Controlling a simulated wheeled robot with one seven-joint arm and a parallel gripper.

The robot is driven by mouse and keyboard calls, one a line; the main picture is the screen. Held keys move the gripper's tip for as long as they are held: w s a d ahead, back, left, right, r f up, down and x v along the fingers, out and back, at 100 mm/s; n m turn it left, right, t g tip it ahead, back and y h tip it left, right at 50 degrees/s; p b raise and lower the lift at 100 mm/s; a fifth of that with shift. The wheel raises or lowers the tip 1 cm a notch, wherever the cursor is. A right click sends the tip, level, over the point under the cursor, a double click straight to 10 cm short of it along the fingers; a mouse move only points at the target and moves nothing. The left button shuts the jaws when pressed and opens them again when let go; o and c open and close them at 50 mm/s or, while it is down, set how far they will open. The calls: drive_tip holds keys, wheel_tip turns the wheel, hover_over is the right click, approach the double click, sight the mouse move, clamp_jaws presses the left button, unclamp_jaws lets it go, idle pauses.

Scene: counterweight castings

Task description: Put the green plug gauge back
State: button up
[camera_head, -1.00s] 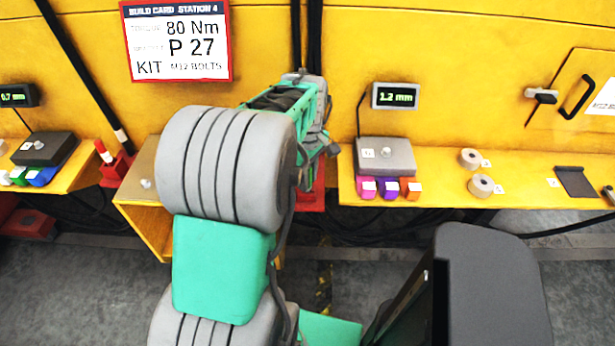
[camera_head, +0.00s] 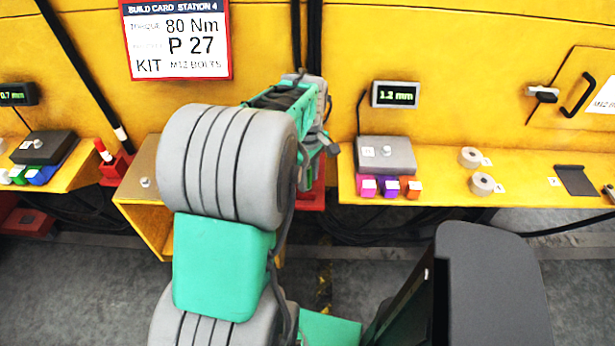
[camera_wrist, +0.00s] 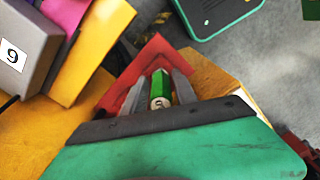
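The green plug gauge (camera_wrist: 160,88) shows in the wrist view between the two grey fingers of my gripper (camera_wrist: 161,78), with its pale numbered end toward the camera. The fingertips lie close on both sides of it; I cannot tell whether they press on it. A red holder (camera_wrist: 150,55) is behind and around the gauge, and I cannot tell how deep the gauge sits in it. In the head view my arm hides most of my gripper; the red holder (camera_head: 313,200) shows low beside it.
A grey gauge box (camera_head: 386,153) with pink, purple and orange blocks stands on the right yellow shelf (camera_head: 450,160), with two tan rings (camera_head: 481,184) further right. Another red holder (camera_head: 115,168) stands at left. A yellow open-fronted stand (camera_head: 143,190) is left of my arm.

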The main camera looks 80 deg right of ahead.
drive_tip(key=o, duration=0.3)
wheel_tip(320, 180, up, 8)
drive_tip(key=shift+f, duration=0.2)
wheel_tip(320, 180, up, 7)
drive_tip(key=p, duration=0.5)
idle(0.5)
